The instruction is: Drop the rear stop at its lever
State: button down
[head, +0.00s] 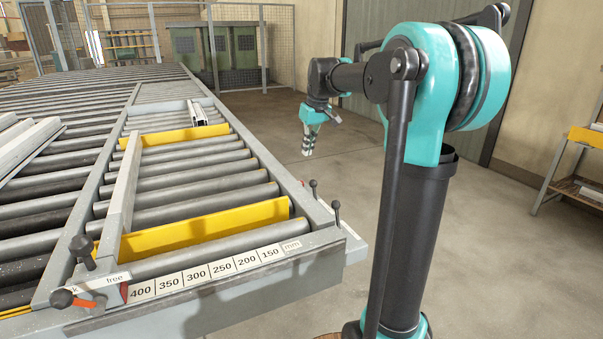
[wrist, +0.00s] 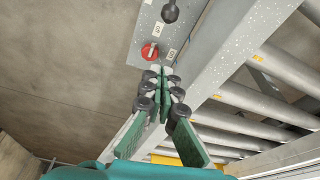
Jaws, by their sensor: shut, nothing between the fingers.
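Two yellow stops stand across the rollers in the head view: the far one (head: 174,137) and the near one (head: 190,230), both upright. Two black-knobbed levers, a farther one (head: 313,189) and a nearer one (head: 336,210), stand on the bench's right side rail. My gripper (head: 307,151) hangs fingers down to the right of the bench. In the wrist view my gripper (wrist: 163,76) is shut and empty. Its tips point towards a grey plate (wrist: 143,33) with a black knob (wrist: 170,12) and a red dial (wrist: 150,52). The tips appear just short of the dial; contact cannot be told.
The side rail (wrist: 222,72) runs beside the fingers, with rollers (wrist: 266,100) beyond it. A pale profile (head: 197,113) lies by the far stop. A front scale (head: 210,273) and a clamp lever (head: 62,298) are at the near end.

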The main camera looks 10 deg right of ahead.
jog(key=shift+a, duration=0.1)
send_over(315, 195)
jog(key=w+a, duration=0.1)
jog(key=w, duration=0.3)
notch_tip(315, 195, down, 9)
jog(key=shift+s+a+f, duration=0.15)
jog(key=shift+f, duration=0.05)
jog(key=shift+s, duration=0.15)
dwell(0.4)
